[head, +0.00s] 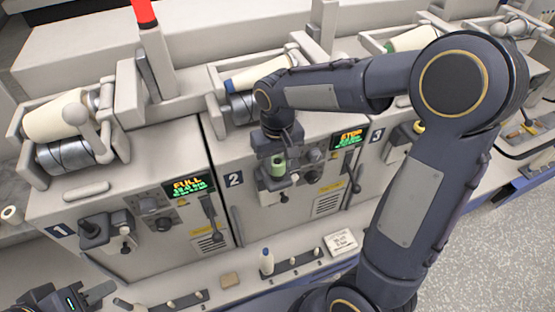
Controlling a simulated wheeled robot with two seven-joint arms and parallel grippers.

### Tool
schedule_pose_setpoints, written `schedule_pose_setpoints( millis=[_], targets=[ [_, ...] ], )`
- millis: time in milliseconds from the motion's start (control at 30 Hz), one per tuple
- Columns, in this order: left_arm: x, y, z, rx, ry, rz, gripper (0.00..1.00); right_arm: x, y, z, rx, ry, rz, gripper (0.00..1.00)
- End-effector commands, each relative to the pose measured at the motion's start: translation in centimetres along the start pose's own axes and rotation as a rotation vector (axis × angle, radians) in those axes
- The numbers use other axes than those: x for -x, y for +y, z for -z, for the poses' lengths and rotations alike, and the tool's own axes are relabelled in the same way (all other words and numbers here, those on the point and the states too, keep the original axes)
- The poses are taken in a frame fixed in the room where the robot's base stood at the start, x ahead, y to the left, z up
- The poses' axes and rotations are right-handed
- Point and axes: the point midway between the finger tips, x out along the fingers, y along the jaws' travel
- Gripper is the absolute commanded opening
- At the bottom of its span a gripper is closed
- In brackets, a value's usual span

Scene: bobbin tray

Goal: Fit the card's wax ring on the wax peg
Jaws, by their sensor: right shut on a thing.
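My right gripper (270,150) reaches down to the front of the machine section marked 2. It is shut on a small green ring (278,166), which looks like the wax ring. The ring is at a pale fitting (274,183) on the panel; the wax peg itself is hidden, and I cannot tell whether the ring is around it. A white card (341,242) with print too small to read lies on the front ledge. My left gripper (108,290) is at the lower left, over the ledge and away from the ring; its finger gap is unclear.
Section 1 has a FULL display (188,186); section 2 has a STOP display (349,139). A lever (212,218) sticks out between. A blue-tipped bobbin (267,262) stands by a dark peg strip (292,268) on the ledge. A yellow ring (419,127) sits on section 3.

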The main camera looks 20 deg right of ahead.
Motion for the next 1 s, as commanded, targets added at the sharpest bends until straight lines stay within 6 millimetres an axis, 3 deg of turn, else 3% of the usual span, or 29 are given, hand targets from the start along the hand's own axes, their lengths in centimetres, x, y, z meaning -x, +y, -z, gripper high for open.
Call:
schedule_pose_setpoints(
  millis=[900, 933, 1000],
  targets=[
    [-0.8, -0.4, -0.4, 0.000, 0.000, 0.000, 0.36, -1.3, 0.0, 0.0, 0.000, 0.000, 0.000, 0.14],
    [-0.8, -0.3, -0.4, 0.000, 0.000, 0.000, 0.36, -1.2, 0.0, 0.0, 0.000, 0.000, 0.000, 0.39],
    [-0.7, -0.3, -0.4, 0.000, 0.000, 0.000, 0.36, -1.2, 0.0, 0.0, 0.000, 0.000, 0.000, 0.44]
  ],
)
